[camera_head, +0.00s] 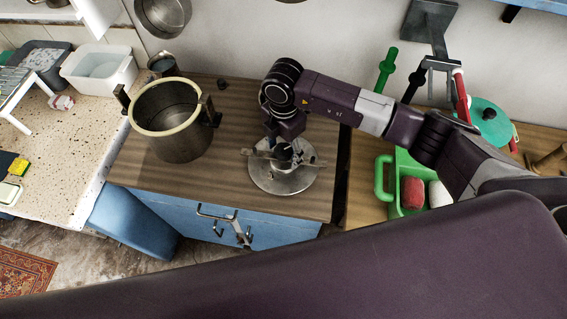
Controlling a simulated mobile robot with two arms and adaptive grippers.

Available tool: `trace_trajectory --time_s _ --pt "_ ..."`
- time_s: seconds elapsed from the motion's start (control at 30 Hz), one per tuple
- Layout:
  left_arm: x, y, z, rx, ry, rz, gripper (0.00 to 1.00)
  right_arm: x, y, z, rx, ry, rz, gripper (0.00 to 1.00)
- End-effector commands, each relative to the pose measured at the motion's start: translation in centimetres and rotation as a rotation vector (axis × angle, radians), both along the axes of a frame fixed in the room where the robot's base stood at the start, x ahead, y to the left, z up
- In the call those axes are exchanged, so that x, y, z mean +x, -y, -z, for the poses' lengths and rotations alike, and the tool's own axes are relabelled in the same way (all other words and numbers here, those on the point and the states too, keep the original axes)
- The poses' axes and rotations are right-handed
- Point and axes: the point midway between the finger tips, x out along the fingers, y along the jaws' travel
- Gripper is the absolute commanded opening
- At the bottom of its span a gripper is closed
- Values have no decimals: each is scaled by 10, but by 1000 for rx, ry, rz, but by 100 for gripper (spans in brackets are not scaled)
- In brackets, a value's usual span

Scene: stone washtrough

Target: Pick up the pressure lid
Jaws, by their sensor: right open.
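The pressure lid (284,182) is a round, flat metal disc with a cross bar and a central knob. It lies flat on the brown wooden counter in the middle of the head view. My right gripper (284,150) points down directly over the lid's centre, at its knob and bar. It is open; whether its fingers touch the knob is not clear from above. The pressure pot (181,143), a metal pot with a pale rim and two dark side handles, stands open on the counter to the left of the lid. My left gripper is not in view.
A small dark metal cup (161,64) stands behind the pot. A green basket (384,184) with red and white items is to the right, below my right arm. The wooden counter (225,165) is clear between pot and lid. Blue cabinet doors (270,232) are below.

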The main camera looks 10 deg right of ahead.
Motion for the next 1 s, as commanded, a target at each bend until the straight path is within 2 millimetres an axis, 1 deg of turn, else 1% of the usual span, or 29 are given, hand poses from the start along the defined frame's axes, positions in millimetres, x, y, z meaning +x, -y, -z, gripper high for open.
trace_trajectory --time_s 0.07,0.5,0.6,1.0 --pt "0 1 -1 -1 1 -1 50 0 0 -1 0 0 0 57" --pt "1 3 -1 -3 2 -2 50 0 0 -1 1 -1 0 9" --pt "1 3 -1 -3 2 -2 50 0 0 -1 1 -1 0 0" --pt "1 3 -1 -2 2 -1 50 1 0 -2 2 3 0 0"
